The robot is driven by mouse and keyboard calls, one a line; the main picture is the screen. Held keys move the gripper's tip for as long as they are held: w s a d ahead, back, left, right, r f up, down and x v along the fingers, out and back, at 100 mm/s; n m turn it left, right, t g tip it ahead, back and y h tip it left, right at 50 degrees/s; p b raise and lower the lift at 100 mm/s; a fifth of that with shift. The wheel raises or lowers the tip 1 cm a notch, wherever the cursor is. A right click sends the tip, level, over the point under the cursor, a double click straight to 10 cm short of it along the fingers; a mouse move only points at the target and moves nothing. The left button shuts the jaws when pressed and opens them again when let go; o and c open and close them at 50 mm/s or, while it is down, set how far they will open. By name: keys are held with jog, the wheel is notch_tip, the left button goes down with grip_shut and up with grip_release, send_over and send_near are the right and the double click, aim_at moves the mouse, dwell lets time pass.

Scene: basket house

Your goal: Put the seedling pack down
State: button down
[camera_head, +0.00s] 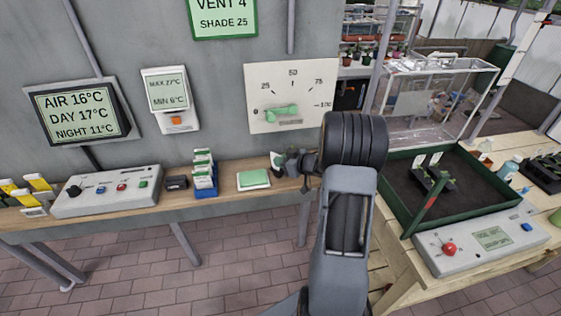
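A black seedling pack (432,180) with small green plants and white labels sits in the dark soil of the green-walled tray (398,222) on the right bench. Another dark pack with seedlings (545,172) stands at the far right edge. My gripper (291,163) is over the right end of the wooden wall shelf, left of the green tray and apart from both packs. It is small and dark, partly hidden by my arm. A small white and green item (276,159) shows at its tip; I cannot tell whether it is held or behind. The fingers' opening is unclear.
The shelf (228,183) holds a grey control box (108,190), a blue packet holder (205,175) and a green-white pad (253,179). A control box with a red knob (480,243) stands before the tray. A clear case (440,85) stands behind it.

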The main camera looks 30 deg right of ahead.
jog(key=shift+f, duration=0.15)
jog(key=c, duration=1.7)
grip_release()
jog(key=o, duration=0.4)
jog(key=shift+c, duration=0.2)
